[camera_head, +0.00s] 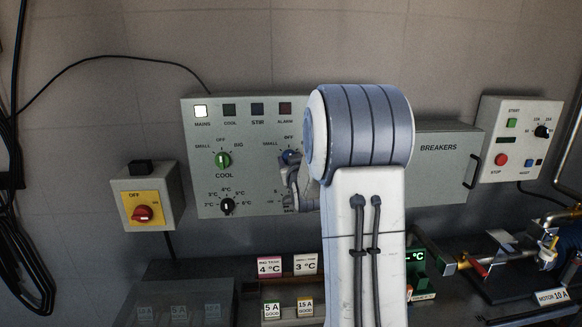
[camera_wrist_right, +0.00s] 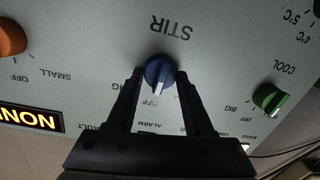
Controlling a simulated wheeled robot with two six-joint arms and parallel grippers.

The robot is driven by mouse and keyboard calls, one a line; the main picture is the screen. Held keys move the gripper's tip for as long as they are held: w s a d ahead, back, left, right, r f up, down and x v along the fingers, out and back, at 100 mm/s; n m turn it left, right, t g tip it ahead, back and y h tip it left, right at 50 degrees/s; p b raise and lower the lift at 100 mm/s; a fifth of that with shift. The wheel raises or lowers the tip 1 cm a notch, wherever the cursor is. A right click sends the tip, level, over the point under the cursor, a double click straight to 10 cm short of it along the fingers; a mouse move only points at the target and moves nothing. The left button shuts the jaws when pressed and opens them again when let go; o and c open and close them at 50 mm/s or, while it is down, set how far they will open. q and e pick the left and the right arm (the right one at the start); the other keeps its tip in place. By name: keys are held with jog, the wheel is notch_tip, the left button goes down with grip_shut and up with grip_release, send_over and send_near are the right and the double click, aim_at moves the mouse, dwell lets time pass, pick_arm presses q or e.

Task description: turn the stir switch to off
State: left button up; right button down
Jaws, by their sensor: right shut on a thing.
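The blue stir knob (camera_wrist_right: 160,70) sits between the fingers of my right gripper (camera_wrist_right: 160,84) in the right wrist view, which shows the panel upside down. The gripper is shut on the knob. The knob's white mark points down the picture, roughly at the OFF label (camera_wrist_right: 154,102). In the head view, part of the blue stir knob (camera_head: 290,156) shows beside my right gripper (camera_head: 291,178), under an OFF label; my arm hides the panel to its right. The stir lamp (camera_head: 257,109) looks dark. My left gripper is not in view.
The grey panel (camera_head: 203,185) also carries a green cool knob (camera_head: 223,160), a black temperature dial (camera_head: 227,206) and a lit mains lamp (camera_head: 200,111). A red rotary switch (camera_head: 143,214) is at left. The breaker box (camera_head: 440,165) and start-stop box (camera_head: 515,140) are at right.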

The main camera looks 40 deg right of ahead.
jog(key=shift+n, duration=0.3)
jog(key=shift+c, duration=1.4)
grip_release()
jog(key=b+v, duration=0.2)
jog(key=v, duration=0.8)
jog(key=shift+s+a+b, duration=0.2)
jog(key=shift+a+b, duration=0.05)
jog(key=shift+b, duration=0.1)
